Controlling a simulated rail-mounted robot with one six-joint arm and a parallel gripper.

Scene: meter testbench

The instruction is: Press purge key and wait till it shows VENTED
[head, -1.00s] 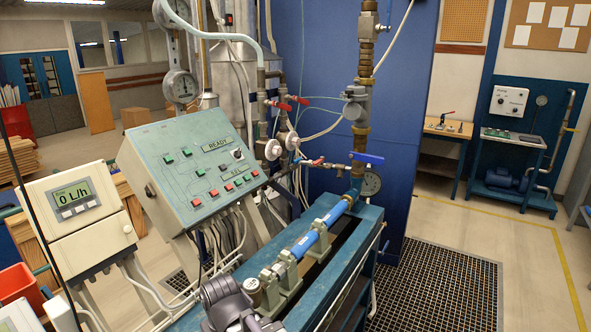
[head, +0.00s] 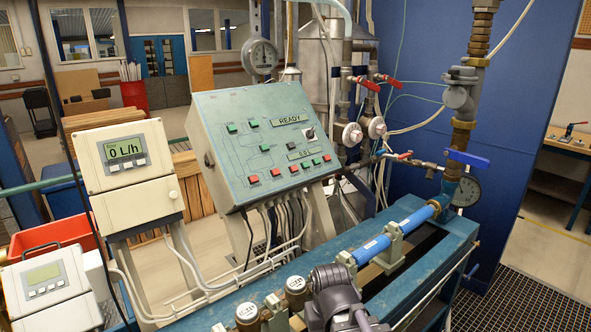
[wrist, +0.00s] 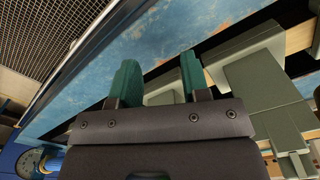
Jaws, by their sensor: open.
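The control panel (head: 262,150) is a sloped grey-green box left of centre in the head view. Its upper display (head: 290,119) reads READY, and a smaller display (head: 298,154) sits lower. Red and green keys (head: 291,168) run along its lower edge, with more green keys above. I cannot read which key is purge. My gripper (wrist: 160,80) shows in the wrist view with two green fingers apart and nothing between them. It is over the blue bench, near the grey-green clamps. In the head view my dark arm is at the bottom, below and right of the panel; the fingertips are hidden there.
A meter box (head: 127,155) reading 0 L/h stands left of the panel, with another display box (head: 50,285) below it. Blue pipe sections (head: 372,248) lie in clamps on the blue bench (head: 455,240). Hoses, red-handled valves and a gauge (head: 466,190) stand behind and right.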

